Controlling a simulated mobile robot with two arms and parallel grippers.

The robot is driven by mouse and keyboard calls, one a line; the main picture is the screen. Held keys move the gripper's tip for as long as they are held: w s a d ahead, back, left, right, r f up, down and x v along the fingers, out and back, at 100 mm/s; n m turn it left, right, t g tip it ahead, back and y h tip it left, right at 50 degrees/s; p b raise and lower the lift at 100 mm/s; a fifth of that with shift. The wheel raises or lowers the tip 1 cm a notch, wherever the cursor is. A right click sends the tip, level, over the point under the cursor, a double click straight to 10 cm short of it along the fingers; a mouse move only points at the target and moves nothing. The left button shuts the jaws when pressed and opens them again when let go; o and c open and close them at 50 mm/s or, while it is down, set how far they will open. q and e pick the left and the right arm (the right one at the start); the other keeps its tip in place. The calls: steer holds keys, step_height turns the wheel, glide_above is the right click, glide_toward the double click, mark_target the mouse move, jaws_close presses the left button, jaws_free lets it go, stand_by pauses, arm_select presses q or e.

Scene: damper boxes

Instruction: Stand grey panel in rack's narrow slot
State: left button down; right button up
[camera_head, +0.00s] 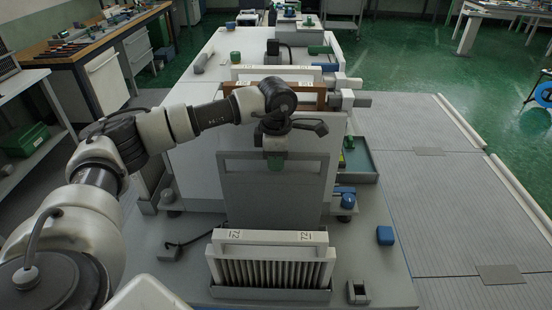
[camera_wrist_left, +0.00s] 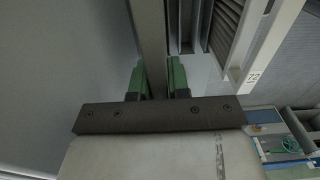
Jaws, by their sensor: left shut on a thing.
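My left gripper (camera_head: 275,162) is shut on the top edge of a flat grey panel (camera_head: 300,192), which hangs upright. In the left wrist view the green fingers (camera_wrist_left: 158,80) close on either side of the panel (camera_wrist_left: 149,35). The rack (camera_head: 270,293) stands at the front on the grey bench top. It holds white-framed pleated filters (camera_head: 268,237) marked 72. The panel is behind these filters in the head view, and its lower edge is hidden by them. I cannot tell whether it touches the rack. The narrow slot is not clearly visible. My right gripper is not in view.
A blue block (camera_head: 385,235) and a small metal holder (camera_head: 357,291) lie right of the rack. A dark clip with a cable (camera_head: 168,252) lies left of it. White boxes and a brown frame (camera_head: 310,97) stand behind the panel. Bench top right of the rack is mostly clear.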

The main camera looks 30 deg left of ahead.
arm_select(q)
steer(key=shift+f+b, duration=0.4)
stand_by(0.3)
steer(key=shift+c, duration=1)
jaws_free()
steer(key=shift+r+p, duration=2.8)
steer(key=shift+r, duration=1.75)
